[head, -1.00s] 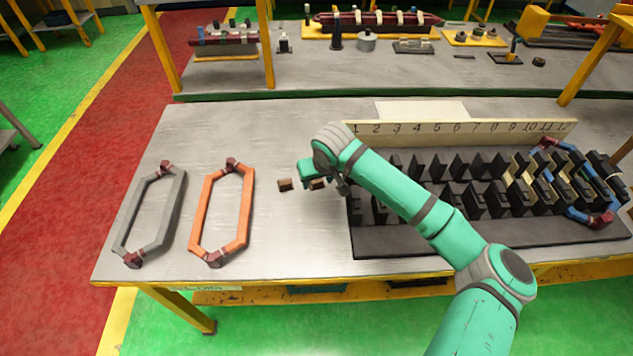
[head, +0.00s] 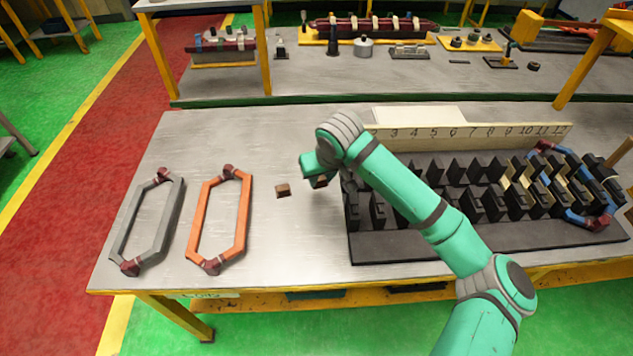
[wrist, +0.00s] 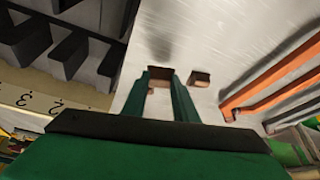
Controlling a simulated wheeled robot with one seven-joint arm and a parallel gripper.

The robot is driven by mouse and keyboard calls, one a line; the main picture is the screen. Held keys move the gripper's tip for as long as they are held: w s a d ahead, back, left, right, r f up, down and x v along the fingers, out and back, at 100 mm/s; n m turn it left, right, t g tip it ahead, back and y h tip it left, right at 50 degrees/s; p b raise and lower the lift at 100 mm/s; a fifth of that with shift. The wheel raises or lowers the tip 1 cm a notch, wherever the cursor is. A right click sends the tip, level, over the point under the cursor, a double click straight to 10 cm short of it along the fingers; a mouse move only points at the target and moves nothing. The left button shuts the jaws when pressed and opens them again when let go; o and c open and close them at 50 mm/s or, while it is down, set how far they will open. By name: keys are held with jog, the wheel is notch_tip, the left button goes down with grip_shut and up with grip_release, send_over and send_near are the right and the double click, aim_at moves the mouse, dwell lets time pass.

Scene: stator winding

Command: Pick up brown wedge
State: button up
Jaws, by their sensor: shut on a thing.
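One brown wedge (head: 321,181) is at my gripper, partly hidden by the wrist in the head view. In the wrist view this wedge (wrist: 160,73) sits between the tips of the two green fingers. My gripper (wrist: 161,82) is shut on it. A dark shadow lies on the table ahead of the wedge, apart from it, so it appears raised off the surface. A second brown wedge (head: 283,190) lies on the table just left of my gripper. It also shows right of the fingers in the wrist view (wrist: 200,78).
A black slotted stator block (head: 430,244) with a numbered strip (head: 470,134) stands close right of my gripper. An orange coil (head: 205,222) and a grey coil (head: 125,225) lie to the left. Bare table lies between the wedges and the orange coil.

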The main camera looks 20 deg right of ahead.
jog(key=s+d+r, duration=0.2)
jog(key=s+r, duration=0.5)
jog(key=s, duration=0.4)
jog(key=shift+d, duration=0.4)
